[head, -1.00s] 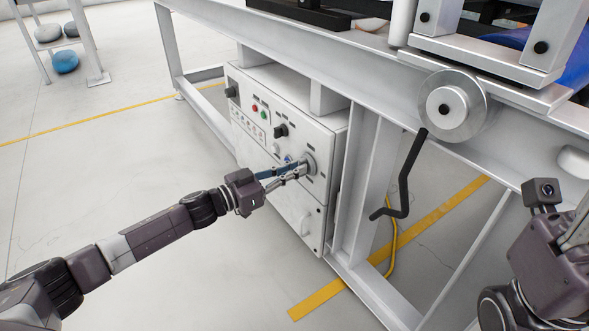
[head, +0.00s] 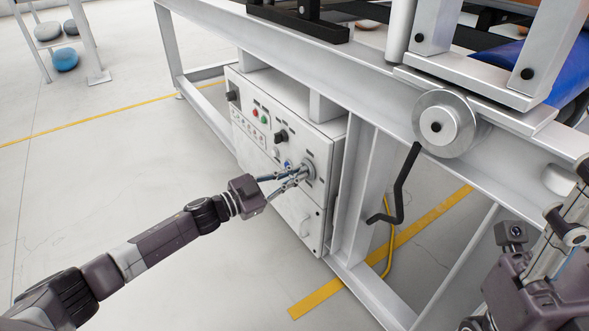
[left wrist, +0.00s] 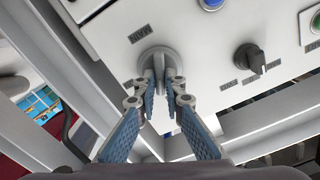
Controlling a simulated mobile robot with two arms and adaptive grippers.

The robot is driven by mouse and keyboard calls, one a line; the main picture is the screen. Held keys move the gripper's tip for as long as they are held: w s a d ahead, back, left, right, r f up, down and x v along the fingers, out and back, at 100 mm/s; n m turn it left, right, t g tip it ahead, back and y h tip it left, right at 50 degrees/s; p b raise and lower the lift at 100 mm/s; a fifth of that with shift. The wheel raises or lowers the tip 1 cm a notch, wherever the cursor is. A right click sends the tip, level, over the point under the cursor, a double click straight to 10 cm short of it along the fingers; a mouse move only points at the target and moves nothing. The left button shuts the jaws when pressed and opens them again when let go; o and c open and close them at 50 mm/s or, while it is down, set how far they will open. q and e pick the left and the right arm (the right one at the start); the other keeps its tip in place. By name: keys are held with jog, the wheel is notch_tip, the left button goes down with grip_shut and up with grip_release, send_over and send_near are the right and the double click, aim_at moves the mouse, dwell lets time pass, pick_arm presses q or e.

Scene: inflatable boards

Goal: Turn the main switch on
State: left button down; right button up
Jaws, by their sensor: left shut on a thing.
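The main switch (head: 307,172) is a round grey rotary knob on the white control box (head: 318,138). In the left wrist view the main switch (left wrist: 157,58) shows its round base, with a "MAIN" label beside it. My left gripper (head: 300,172) is at the knob, and in the left wrist view its fingertips (left wrist: 160,88) are shut on the knob's raised handle from both sides. The fingertips partly hide the handle. Part of my right arm shows at the right edge of the head view; its fingertips are not clear.
A black selector knob (head: 281,135) and red and green buttons sit on the same panel. A black crank (head: 400,190) hangs from the grey frame right of the box. A yellow cable (head: 391,235) runs beside the frame leg.

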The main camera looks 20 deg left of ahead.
pick_arm(q)
jog(key=m, duration=0.8)
jog(key=m+p, duration=0.1)
jog(key=m, duration=0.3)
jog(key=shift+s+d+f+m, duration=0.1)
jog(key=shift+d+f+m, duration=0.05)
jog(key=shift+f+m, duration=0.2)
dwell(0.4)
jog(key=c, duration=2)
grip_release()
jog(key=v, duration=1.2)
